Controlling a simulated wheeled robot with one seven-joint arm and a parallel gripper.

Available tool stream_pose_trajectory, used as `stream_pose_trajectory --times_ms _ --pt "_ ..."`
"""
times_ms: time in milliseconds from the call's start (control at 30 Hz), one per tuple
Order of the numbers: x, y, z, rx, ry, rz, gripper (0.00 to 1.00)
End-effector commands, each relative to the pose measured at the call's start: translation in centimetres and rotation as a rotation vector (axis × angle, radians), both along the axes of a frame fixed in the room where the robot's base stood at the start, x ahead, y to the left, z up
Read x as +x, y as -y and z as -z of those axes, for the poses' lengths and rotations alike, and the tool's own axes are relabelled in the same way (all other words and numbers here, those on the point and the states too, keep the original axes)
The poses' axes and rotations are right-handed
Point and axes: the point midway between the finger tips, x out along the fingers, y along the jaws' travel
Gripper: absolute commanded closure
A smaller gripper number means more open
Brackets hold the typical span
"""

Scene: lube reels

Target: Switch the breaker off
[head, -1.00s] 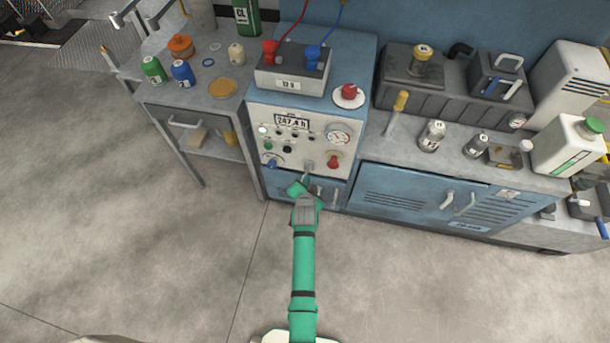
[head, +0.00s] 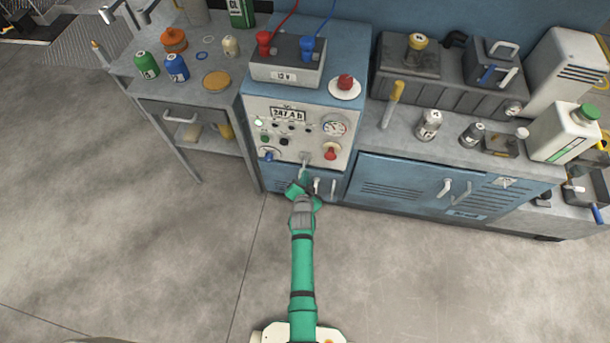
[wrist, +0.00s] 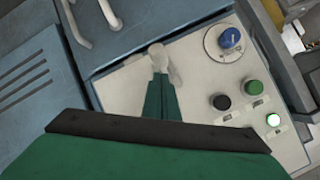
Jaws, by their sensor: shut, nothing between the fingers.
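The control panel (head: 262,151) is the pale front of a blue cabinet, with a display, small buttons, a gauge, a blue knob (head: 268,155) and a red knob (head: 330,153). A small pale grey lever (head: 305,157) sits at its lower middle edge; it looks like the breaker, though no label is readable. My gripper (head: 304,175) is shut and empty, just below that lever. In the wrist view my green fingers (wrist: 161,82) lie together over the panel, their tips at the pale lever (wrist: 158,56). Whether they touch it cannot be told.
Cabinet door handles (wrist: 93,18) are close to the gripper. A battery (head: 286,68) and a red mushroom button (head: 345,84) sit above the panel. The floor in front is clear.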

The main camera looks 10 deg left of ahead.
Motion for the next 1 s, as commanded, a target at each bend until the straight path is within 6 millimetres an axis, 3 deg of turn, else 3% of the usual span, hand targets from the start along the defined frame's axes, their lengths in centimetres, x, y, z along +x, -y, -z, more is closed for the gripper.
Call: stream_pose_trajectory --times_ms 567,767,867,1000 --pt "-0.1 0.1 -0.9 0.000 -0.001 0.000 1.00" --pt "-0.7 1.1 -2.7 0.001 0.002 -0.002 1.00" --pt "-1.5 2.0 -4.0 0.001 0.000 -0.004 1.00" --pt "-4.7 2.0 -2.8 0.000 -0.005 -0.007 1.00"
